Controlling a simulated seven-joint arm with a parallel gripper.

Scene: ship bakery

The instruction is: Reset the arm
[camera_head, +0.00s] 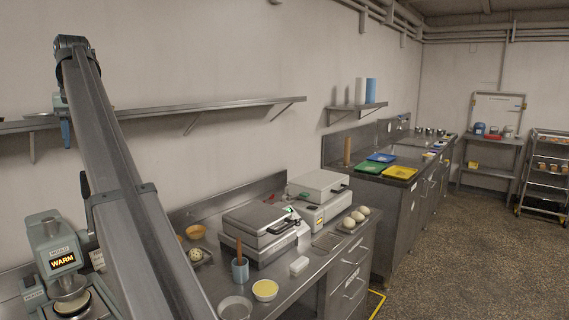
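My arm (125,185) rises from the bottom edge, left of centre, to a dark joint (72,48) at the upper left. Below that joint a small blue part (65,133) hangs in front of the wall, and another dark blue piece shows at the arm's left edge; I cannot tell what either belongs to.
A press with a "WARM" display (63,261) stands left of the arm. On the right, a counter carries a flat-lidded appliance (255,219), a second one (318,187), a yellow-filled bowl (265,290) and pale dough balls (349,222). A wall shelf (200,106) runs behind the arm.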

